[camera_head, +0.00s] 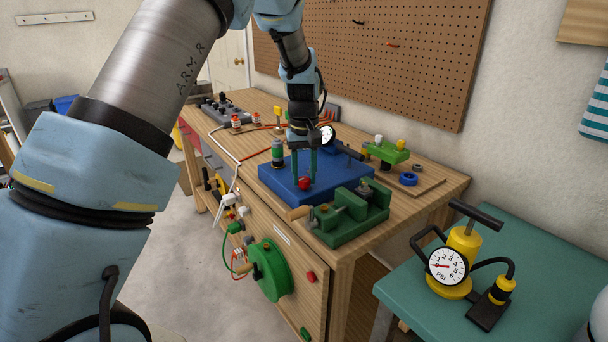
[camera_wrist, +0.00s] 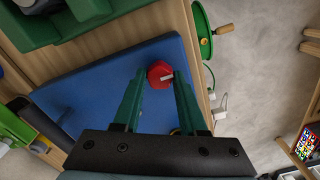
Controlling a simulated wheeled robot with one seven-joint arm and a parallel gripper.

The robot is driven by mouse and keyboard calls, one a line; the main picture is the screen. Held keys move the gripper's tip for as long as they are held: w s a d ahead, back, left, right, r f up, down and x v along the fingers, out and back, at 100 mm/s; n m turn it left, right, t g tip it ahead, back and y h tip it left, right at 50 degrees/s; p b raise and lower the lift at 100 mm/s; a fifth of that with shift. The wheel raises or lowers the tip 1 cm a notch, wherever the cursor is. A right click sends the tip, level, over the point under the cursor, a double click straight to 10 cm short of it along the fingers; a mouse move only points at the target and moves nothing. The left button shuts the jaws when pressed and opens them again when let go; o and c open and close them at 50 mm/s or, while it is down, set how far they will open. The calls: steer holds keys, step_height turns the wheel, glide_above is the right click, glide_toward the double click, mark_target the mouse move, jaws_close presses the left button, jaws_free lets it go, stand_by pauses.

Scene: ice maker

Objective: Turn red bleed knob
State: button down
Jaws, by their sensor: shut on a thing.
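The red bleed knob (camera_head: 304,183) sits at the front edge of the blue block (camera_head: 275,182) on the wooden bench. In the wrist view the knob (camera_wrist: 160,75) is a red faceted cap with a pale mark on its face. My gripper (camera_head: 304,178) points down over it with green fingers. In the wrist view the fingertips of my gripper (camera_wrist: 156,76) lie on either side of the knob, shut on it. The knob's base is hidden.
A green vise (camera_head: 350,215) stands close to the right of the blue block. A dark green cylinder (camera_head: 278,153) stands at its left. A gauge (camera_head: 327,135) is behind my gripper. A green reel (camera_head: 270,270) is on the bench front. A yellow pump (camera_head: 462,245) stands on the teal table.

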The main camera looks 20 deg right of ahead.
mark_target(304, 178)
steer(key=shift+c, duration=2.2)
jaws_free()
step_height(304, 178, up, 11)
steer(key=b, duration=0.2)
steer(key=shift+f, duration=0.1)
steer(key=a+f+n, duration=0.1)
steer(key=a+f, duration=0.1)
steer(key=a, duration=0.9)
steer(key=a+f, duration=0.2)
steer(key=a, duration=0.9)
steer(key=s+a+f, duration=0.2)
steer(key=s+a, duration=0.3)
steer(key=a, duration=0.2)
steer(key=s+a+f+t, duration=0.1)
steer(key=s+a+f, duration=0.1)
steer(key=s+a, duration=0.4)
steer(key=shift+a+f+n+t, duration=0.3)
steer(key=shift+a, duration=0.2)
